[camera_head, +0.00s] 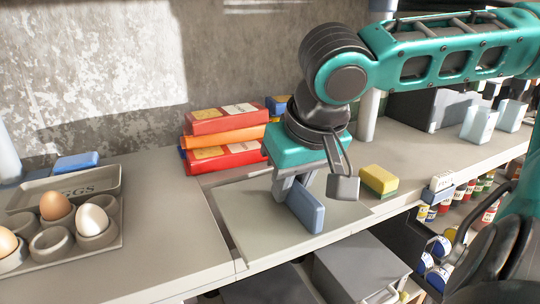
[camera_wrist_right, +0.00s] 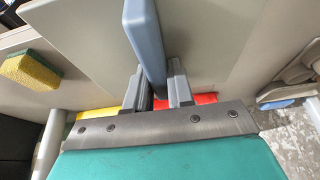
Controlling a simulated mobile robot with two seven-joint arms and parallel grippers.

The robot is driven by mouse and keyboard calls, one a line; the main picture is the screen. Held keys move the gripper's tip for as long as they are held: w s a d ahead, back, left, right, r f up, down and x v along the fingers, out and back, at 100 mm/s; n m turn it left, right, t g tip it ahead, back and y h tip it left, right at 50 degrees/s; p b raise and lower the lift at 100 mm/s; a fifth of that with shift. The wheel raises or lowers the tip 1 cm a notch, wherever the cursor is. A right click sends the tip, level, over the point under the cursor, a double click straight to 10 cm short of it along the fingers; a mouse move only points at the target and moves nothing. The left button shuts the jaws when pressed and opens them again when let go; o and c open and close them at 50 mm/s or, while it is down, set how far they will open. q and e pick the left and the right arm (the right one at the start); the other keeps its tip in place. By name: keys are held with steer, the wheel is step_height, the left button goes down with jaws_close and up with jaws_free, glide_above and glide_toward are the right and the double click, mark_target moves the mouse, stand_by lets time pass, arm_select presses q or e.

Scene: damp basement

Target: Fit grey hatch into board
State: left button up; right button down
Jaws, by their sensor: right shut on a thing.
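A pale grey flat panel (camera_head: 255,225) lies at the counter's front edge, with a dark gap along its left side; it also shows in the wrist view (camera_wrist_right: 220,40). My right gripper (camera_head: 296,190) is over this panel, pointing down, shut on a blue-grey upright slab (camera_head: 306,207). In the right wrist view the slab (camera_wrist_right: 146,40) sits between both fingers (camera_wrist_right: 153,90). I cannot tell whether the slab is fixed to the panel, or which piece is the hatch and which the board. My left gripper is not in view.
A yellow-green sponge (camera_head: 379,180) lies right of the panel. Red and orange boxes (camera_head: 222,140) are stacked behind it. An egg tray (camera_head: 118,180) with several eggs stands at left. Jars (camera_head: 440,245) fill a lower shelf at right. The counter left of the panel (camera_head: 170,220) is clear.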

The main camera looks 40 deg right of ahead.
mark_target(270, 180)
steer(key=shift+w+d+r+p, duration=0.15)
steer(key=shift+w+r+p, duration=0.2)
steer(key=shift+p, duration=0.3)
steer(key=w, duration=0.2)
steer(key=w+d+f+b, duration=0.1)
steer(key=w, duration=0.1)
steer(key=shift+d, duration=0.1)
steer(key=shift+w+d+r, duration=0.1)
steer(key=shift+w+d, duration=0.15)
steer(key=shift+w, duration=0.45)
steer(key=shift+w+d, duration=0.1)
steer(key=shift+w, duration=0.2)
arm_select(q)
steer(key=shift+b, duration=0.85)
arm_select(e)
steer(key=shift+f, duration=1.7)
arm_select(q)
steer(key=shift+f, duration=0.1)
arm_select(e)
steer(key=shift+f, duration=0.25)
steer(key=c, duration=1)
jaws_free()
